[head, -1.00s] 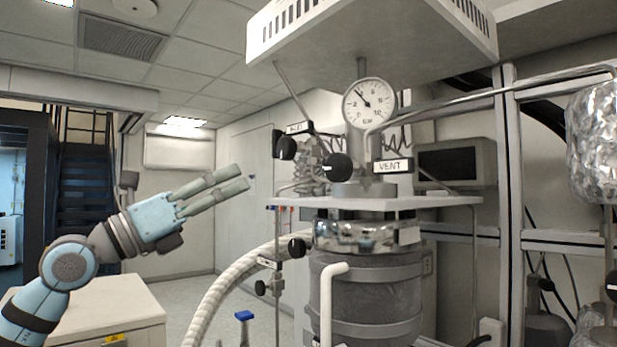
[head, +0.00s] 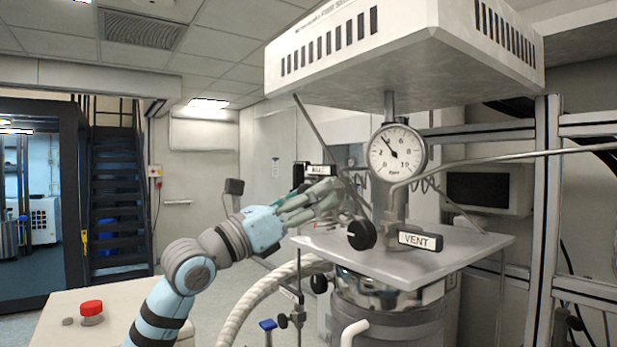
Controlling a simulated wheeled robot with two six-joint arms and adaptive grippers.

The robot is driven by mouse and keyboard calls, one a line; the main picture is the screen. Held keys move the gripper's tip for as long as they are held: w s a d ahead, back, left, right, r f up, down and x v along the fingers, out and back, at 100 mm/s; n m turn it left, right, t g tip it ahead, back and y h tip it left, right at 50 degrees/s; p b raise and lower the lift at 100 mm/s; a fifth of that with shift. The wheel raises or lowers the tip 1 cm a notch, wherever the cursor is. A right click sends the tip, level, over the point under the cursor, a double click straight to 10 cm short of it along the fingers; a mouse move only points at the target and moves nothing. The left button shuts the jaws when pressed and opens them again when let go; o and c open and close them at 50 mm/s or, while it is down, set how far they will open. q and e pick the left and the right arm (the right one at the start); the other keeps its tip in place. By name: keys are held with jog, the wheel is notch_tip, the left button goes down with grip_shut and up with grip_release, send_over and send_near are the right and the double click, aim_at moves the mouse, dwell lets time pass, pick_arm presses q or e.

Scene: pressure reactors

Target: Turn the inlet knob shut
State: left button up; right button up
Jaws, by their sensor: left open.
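The inlet knob (head: 298,174) is a black knob beside the small dark label reading INLET (head: 320,170), at the back left of the reactor head. My left gripper (head: 332,193) is open, its pale green-grey fingers pointing right. In the picture the fingers lie just below the inlet label and knob, and they cover part of the fittings there. I cannot tell whether they touch the knob. The right gripper is not in view.
The black vent knob (head: 362,235) and VENT label (head: 420,240) are at the front of the metal plate (head: 460,247). A pressure gauge (head: 398,152) stands above them. A thin slanted rod (head: 320,130) hangs left of the gauge. A white hood (head: 400,50) overhangs everything.

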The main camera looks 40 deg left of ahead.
pick_arm(q)
jog(key=shift+s, duration=0.15)
jog(key=shift+f, duration=0.1)
jog(key=c, duration=1.2)
